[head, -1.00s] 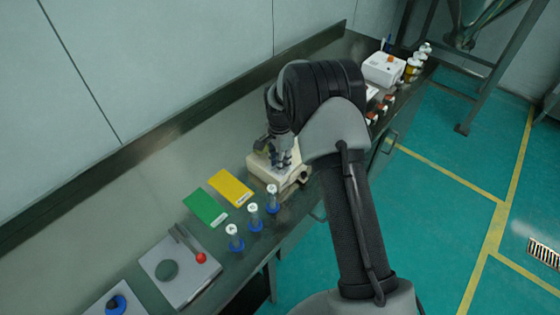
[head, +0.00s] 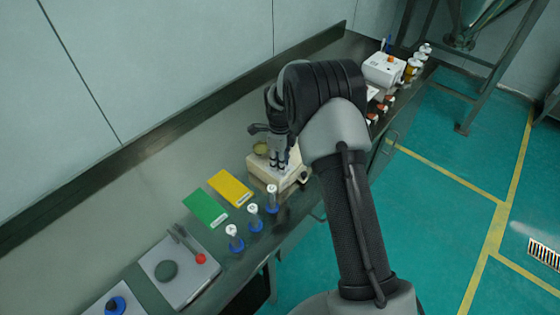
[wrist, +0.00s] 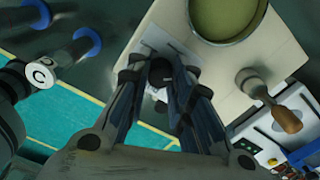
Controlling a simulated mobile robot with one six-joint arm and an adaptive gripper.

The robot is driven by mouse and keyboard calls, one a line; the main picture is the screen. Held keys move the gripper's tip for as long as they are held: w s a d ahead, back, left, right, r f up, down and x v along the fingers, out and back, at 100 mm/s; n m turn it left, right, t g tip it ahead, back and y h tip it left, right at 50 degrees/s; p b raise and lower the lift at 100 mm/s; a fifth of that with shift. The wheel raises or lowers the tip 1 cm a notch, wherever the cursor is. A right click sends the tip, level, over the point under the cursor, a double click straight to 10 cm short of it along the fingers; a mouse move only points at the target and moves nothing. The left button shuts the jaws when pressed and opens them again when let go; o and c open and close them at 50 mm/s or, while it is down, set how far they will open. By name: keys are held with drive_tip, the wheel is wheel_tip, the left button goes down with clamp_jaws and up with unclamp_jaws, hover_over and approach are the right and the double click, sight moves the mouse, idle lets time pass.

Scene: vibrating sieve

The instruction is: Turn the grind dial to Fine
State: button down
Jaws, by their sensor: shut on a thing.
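A cream machine (head: 263,172) stands on the bench, and its body (wrist: 225,75) fills the upper middle of the wrist view. The grind dial (wrist: 160,68) is a dark round knob over a pale plate on the machine. My gripper (wrist: 161,80) is shut on the dial, with one finger on each side of it. In the head view my gripper (head: 279,164) points down at the machine and hides the dial. The Fine marking and the dial's pointer cannot be read.
The machine has a round olive-coloured top opening (wrist: 226,15) and a wooden-handled crank (wrist: 270,100). Several blue-based vials (head: 254,218) stand along the bench front. Green (head: 205,207) and yellow (head: 230,187) cards lie left of the machine.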

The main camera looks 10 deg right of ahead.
drive_tip(key=shift+m, duration=0.6)
drive_tip(key=c, duration=1.4)
unclamp_jaws()
wheel_tip(320, 180, up, 12)
drive_tip(key=shift+r, duration=0.1)
